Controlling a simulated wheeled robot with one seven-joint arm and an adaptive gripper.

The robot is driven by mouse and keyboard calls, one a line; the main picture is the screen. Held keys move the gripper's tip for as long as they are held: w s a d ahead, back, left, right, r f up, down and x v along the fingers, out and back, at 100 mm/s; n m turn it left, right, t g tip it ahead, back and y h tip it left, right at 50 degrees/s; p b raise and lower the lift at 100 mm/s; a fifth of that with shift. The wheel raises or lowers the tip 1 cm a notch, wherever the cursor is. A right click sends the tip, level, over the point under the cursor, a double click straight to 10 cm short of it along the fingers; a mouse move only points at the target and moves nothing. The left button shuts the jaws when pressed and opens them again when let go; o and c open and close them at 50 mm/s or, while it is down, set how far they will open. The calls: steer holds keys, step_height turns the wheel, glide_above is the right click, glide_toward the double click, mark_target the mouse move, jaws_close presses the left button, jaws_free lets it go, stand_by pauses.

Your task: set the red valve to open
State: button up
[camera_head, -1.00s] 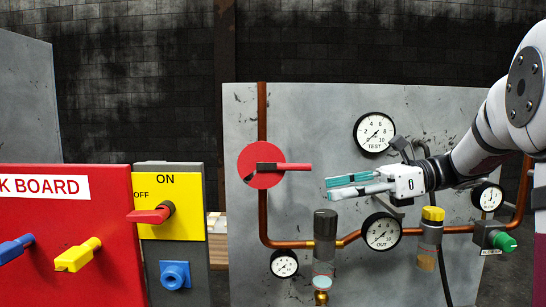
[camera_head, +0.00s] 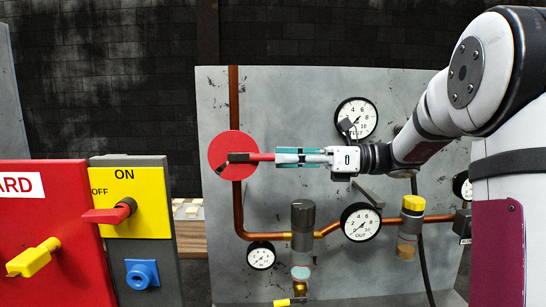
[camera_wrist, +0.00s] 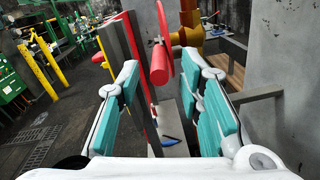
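The red valve is a round red disc (camera_head: 225,150) on the copper pipe. Its red handle (camera_head: 262,157) points level to the right from a dark hub. My gripper (camera_head: 279,157) is level, to the right of the disc, with its teal fingertips at the free end of the handle. In the wrist view, my gripper (camera_wrist: 160,72) is open, with the rounded red handle end (camera_wrist: 159,66) between the fingertips and gaps on both sides. How far the handle reaches between the fingers is hard to tell.
A yellow ON/OFF panel (camera_head: 155,205) with a red lever stands left, beside a red board (camera_head: 60,270). Gauges (camera_head: 356,118), a dark cylinder (camera_head: 302,222) and a yellow-capped fitting (camera_head: 413,204) sit on the grey panel around and below my gripper.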

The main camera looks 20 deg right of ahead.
mark_target(246, 158)
steer(key=shift+x, duration=1.75)
jaws_close()
